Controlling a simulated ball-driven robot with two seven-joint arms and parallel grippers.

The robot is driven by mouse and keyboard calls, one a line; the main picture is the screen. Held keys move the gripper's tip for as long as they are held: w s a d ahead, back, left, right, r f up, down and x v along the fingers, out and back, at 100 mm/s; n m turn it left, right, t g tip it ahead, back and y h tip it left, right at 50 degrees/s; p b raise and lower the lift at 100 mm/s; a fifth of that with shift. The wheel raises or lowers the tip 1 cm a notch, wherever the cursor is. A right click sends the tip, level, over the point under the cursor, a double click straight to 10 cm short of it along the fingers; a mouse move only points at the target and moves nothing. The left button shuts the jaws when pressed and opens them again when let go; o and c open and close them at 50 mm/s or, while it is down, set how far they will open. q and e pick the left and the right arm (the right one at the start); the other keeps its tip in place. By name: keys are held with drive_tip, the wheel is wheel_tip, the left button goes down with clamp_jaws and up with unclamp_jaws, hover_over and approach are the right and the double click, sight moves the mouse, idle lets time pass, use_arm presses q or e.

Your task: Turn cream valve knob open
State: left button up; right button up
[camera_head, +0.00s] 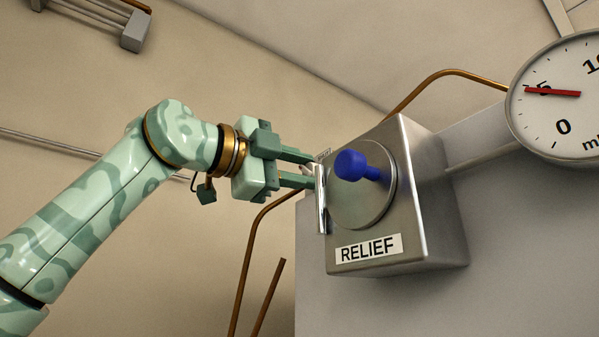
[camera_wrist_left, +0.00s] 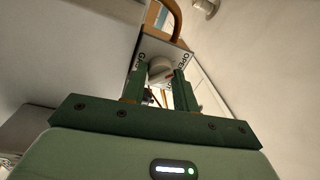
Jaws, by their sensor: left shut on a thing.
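The cream valve knob (camera_wrist_left: 160,66) shows in the left wrist view, between my gripper's two fingers, with a small red mark on it. It sits on a pale plate with black lettering; "OPEN" reads on the right side. My left gripper (camera_wrist_left: 160,84) is shut on the knob, with a finger on each side. In the head view my left gripper (camera_head: 311,170) reaches from the left to behind the left edge of a metal box, and the knob is hidden there. My right gripper is not in view.
The steel box (camera_head: 430,190) marked "RELIEF" carries a round plate with a blue knob (camera_head: 352,165), close to my fingers. A bright metal bar (camera_head: 321,200) stands at its left edge. A dial gauge (camera_head: 560,110) with a red needle is at upper right. Copper pipes (camera_head: 247,262) run behind.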

use_arm(q)
drive_tip(key=shift+f, duration=0.1)
drive_tip(key=o, duration=1)
drive_tip(key=shift+c, duration=0.2)
drive_tip(key=b+v, duration=0.5)
drive_tip(key=v, duration=1.1)
drive_tip(key=shift+a, duration=0.2)
drive_tip(key=shift+d, duration=0.1)
